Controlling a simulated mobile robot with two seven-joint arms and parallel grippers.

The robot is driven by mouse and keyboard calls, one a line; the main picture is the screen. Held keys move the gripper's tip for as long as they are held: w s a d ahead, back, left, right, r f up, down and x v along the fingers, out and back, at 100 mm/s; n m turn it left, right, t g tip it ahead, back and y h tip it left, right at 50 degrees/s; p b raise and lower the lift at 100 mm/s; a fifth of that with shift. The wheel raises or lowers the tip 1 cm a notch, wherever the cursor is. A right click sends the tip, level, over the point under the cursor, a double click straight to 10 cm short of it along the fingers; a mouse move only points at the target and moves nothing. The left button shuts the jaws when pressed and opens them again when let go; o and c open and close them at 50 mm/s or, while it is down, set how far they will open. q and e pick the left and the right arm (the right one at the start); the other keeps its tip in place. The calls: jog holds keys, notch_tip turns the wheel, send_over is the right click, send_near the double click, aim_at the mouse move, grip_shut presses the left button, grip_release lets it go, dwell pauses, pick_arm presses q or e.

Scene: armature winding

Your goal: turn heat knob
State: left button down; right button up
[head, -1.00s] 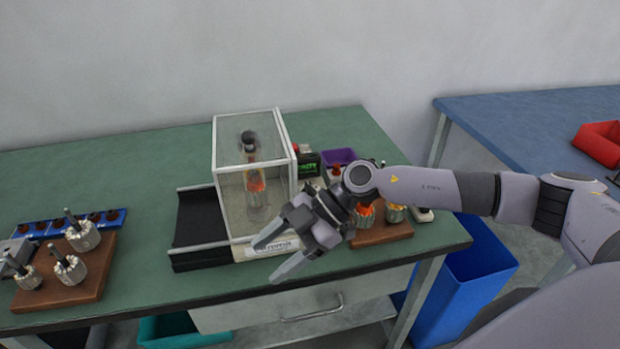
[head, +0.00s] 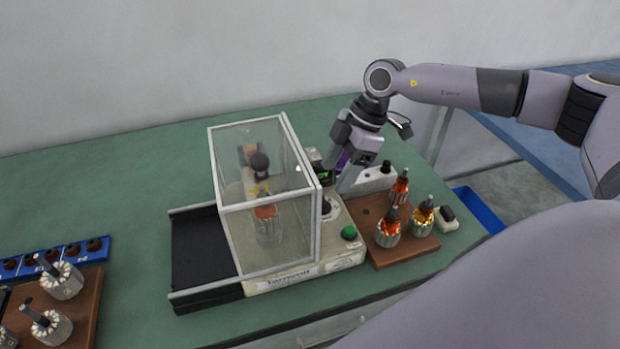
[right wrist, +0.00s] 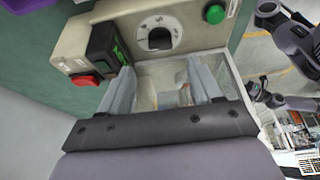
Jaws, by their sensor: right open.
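A beige winding machine (head: 345,262) stands on the green table with a glazed guard box on it. A black knob (head: 326,206) sits on its panel, and the right wrist view shows it on a pale round dial (right wrist: 160,38). A green button (head: 349,233) is beside it. A second black knob (head: 386,167) is on a white box behind the wooden block. I cannot tell which is the heat knob by label. My right gripper (head: 342,172) is open and empty, pointing down above the machine's panel. In the right wrist view its fingers (right wrist: 162,82) are apart below the dial.
The guard box (head: 318,225) stands close left of my right gripper. A wooden block (head: 408,250) with several copper-wound armatures is to the right. A red switch (right wrist: 86,80) and a green-lit display (right wrist: 116,50) are near my fingers. The back of the table is clear.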

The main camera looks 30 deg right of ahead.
aim_at(325, 200)
jog(key=x, duration=0.7)
jog(key=shift+s+a+p, duration=0.1)
jog(key=shift+p, duration=0.3)
jog(key=c, duration=1)
